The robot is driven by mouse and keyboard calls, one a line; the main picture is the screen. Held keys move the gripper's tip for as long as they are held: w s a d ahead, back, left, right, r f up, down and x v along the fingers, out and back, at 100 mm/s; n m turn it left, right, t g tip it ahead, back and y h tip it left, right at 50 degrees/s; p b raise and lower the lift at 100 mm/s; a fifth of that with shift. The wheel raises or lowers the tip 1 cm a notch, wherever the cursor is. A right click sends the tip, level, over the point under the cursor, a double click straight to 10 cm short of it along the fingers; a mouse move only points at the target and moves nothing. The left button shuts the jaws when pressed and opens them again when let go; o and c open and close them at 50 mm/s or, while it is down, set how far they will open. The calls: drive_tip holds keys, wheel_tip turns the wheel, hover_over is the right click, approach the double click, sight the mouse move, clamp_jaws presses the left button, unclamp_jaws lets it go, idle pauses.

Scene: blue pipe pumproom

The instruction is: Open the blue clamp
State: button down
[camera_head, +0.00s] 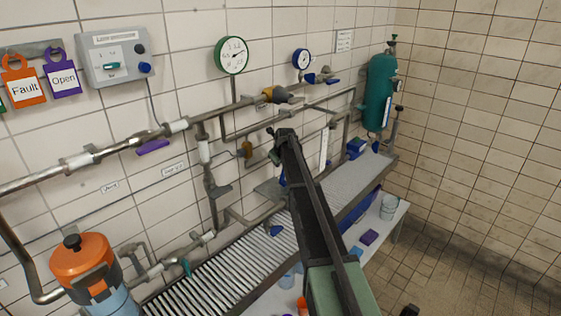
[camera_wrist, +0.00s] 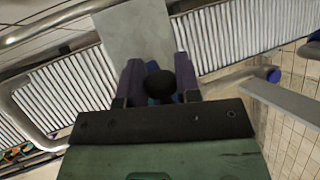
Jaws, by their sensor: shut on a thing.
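My gripper (camera_wrist: 158,95) is in the wrist view, its two dark fingers on either side of a round black knob (camera_wrist: 161,84). It is shut on this knob.
A slatted metal bench (camera_head: 240,262) runs below the wall pipes (camera_head: 135,142). A green gas cylinder (camera_head: 380,92) stands at the far corner. An orange-topped vessel (camera_head: 82,258) is at lower left.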

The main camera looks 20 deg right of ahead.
drive_tip(key=c, duration=0.8)
unclamp_jaws()
drive_tip(key=shift+w+a, duration=0.15)
